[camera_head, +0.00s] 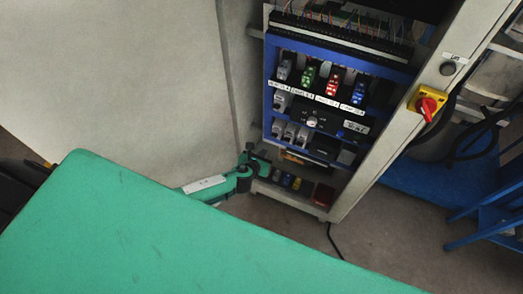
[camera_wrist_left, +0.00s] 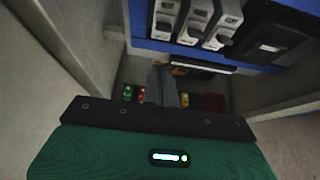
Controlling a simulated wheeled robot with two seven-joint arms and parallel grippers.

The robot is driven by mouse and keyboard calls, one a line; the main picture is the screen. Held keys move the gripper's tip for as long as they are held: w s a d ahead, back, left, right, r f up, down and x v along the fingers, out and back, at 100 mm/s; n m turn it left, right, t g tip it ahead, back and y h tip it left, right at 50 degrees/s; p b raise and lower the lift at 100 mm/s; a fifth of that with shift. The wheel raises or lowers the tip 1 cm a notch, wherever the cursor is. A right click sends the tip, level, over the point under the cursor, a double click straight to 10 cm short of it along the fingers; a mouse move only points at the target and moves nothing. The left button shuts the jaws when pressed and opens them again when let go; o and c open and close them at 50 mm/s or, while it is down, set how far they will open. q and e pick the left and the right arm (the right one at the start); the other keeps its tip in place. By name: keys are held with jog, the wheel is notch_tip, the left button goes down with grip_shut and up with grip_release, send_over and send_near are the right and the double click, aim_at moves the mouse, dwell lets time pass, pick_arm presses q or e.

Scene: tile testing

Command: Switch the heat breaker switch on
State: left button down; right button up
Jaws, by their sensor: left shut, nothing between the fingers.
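The electrical cabinet (camera_head: 340,208) stands open, with a blue panel frame (camera_head: 268,75) of breakers. An upper row holds a grey breaker (camera_head: 285,66), a green one (camera_head: 308,75), a red one (camera_head: 333,84) and a blue one (camera_head: 358,92), with white labels too small to read. Lower left are several grey breakers (camera_head: 290,132), which also show at the top of the left wrist view (camera_wrist_left: 194,22). I cannot tell which is the heat breaker. My left gripper (camera_head: 262,158) is shut and empty, in front of the cabinet's lower left, below the grey breakers. It shows in the left wrist view (camera_wrist_left: 167,82).
A red and yellow switch (camera_head: 428,104) is on the cabinet's right post. Coloured buttons (camera_head: 286,181) lie low inside. A blue stand (camera_head: 480,215) is at right.

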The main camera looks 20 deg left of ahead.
pick_arm(q)
jog(key=shift+s+r, duration=0.4)
jog(key=shift+s, duration=0.1)
pick_arm(e)
jog(key=shift+s+d+r, duration=0.1)
jog(key=shift+s+r, duration=0.1)
jog(key=shift+s, duration=0.55)
pick_arm(q)
jog(key=s+a+f+n+g+y+p, duration=0.1)
jog(key=s+a+f+n+g, duration=0.2)
jog(key=s+f+n, duration=0.6)
jog(key=s+a+f+n+g, duration=0.3)
jog(key=s+f+n, duration=0.4)
jog(key=s+f, duration=0.25)
jog(key=s+f+n+g, duration=0.1)
jog(key=s+f+n, duration=0.2)
jog(key=s+n, duration=0.3)
jog(key=s+d+f+n+g, duration=0.1)
jog(key=s+f+n, duration=0.3)
jog(key=s, duration=1)
jog(key=s+f+n+g, duration=0.3)
jog(key=s+f+n, duration=0.1)
jog(key=s+n, duration=0.4)
jog(key=s, duration=0.2)
jog(key=shift+s+d+f+h, duration=0.25)
jog(key=shift+s+d+h, duration=0.05)
pick_arm(e)
jog(key=shift+s+r, duration=0.2)
jog(key=shift+s, duration=0.4)
